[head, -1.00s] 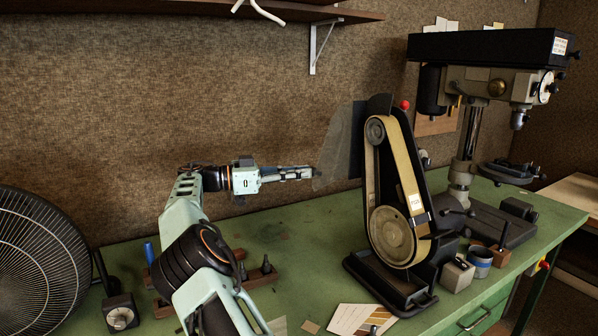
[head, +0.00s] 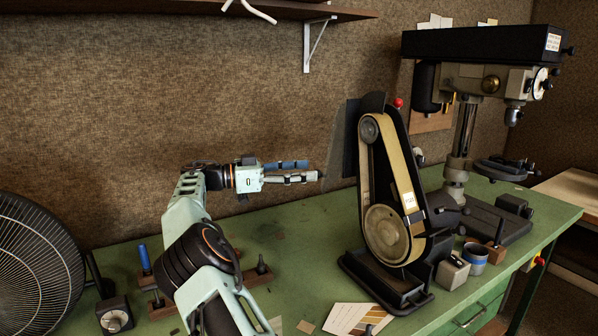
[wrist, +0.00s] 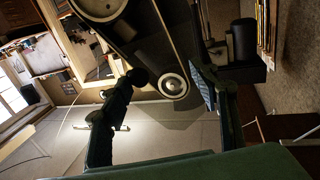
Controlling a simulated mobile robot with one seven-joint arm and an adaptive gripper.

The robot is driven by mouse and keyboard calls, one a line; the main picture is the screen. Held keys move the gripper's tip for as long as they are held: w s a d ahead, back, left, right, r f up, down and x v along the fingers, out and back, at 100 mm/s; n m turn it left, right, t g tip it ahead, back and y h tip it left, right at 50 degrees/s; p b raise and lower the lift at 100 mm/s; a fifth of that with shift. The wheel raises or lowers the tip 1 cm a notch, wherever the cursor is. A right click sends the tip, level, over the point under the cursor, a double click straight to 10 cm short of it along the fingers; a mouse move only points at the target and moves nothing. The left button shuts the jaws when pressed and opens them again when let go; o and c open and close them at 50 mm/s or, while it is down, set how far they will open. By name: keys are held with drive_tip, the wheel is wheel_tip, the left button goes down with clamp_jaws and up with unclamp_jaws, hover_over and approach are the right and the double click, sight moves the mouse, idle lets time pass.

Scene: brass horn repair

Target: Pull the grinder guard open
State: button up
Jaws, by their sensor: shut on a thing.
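The belt grinder (head: 392,220) stands on the green bench, black with a tan belt over two wheels. It also shows in the wrist view (wrist: 150,45). Its thin translucent guard (head: 340,142) sticks out from the upper left side of the grinder. My gripper (head: 316,170) reaches in from the left, its tips at the guard's lower left edge. It is shut on the guard, though the contact itself is hard to make out. In the wrist view the two fingers (wrist: 166,78) show with a gap between them, pointing toward the grinder's wheel.
A drill press (head: 470,130) stands at right. A blue-grey cup (head: 475,254) and small blocks lie beside the grinder. A fan (head: 35,260) and a blue-handled tool (head: 144,258) are at left. A shelf (head: 200,8) hangs above. Paper swatches (head: 355,318) lie in front.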

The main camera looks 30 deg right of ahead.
drive_tip(key=shift+w+d+r, duration=0.15)
drive_tip(key=shift+r, duration=0.25)
drive_tip(key=v, duration=0.8)
drive_tip(key=shift+f, duration=0.4)
drive_tip(key=shift+c, duration=0.4)
